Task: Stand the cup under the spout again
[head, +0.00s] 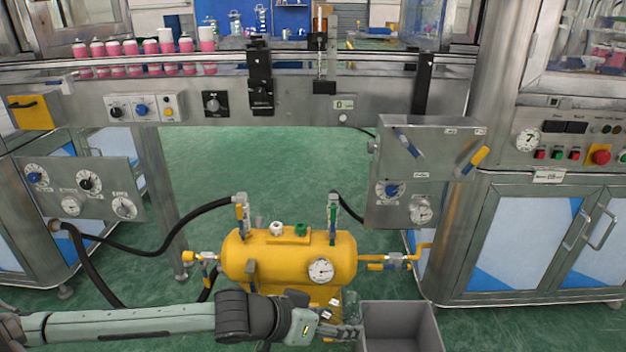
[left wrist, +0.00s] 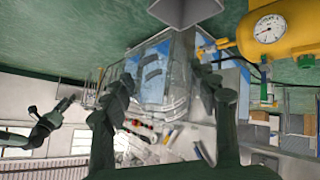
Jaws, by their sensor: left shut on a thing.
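My left gripper (head: 347,332) is low in front of the yellow tank (head: 290,258), beside the grey bin. It also shows in the left wrist view (left wrist: 165,92), its two fingers set wide apart around a clear, see-through thing, which I take to be the cup (left wrist: 172,84). Its outline is hard to tell from the cabinet behind it. I cannot clearly pick out the spout; small fittings show at the tank's lower front. My right gripper (left wrist: 66,103) seems to show far off in the left wrist view, too small to read.
An open grey bin (head: 401,318) stands right of my left gripper. Black hoses (head: 150,245) run to the tank from the left. A conveyor (head: 230,85) with pink bottles (head: 147,47) crosses the back. A steel cabinet (head: 530,235) stands at right. Green floor is clear behind the tank.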

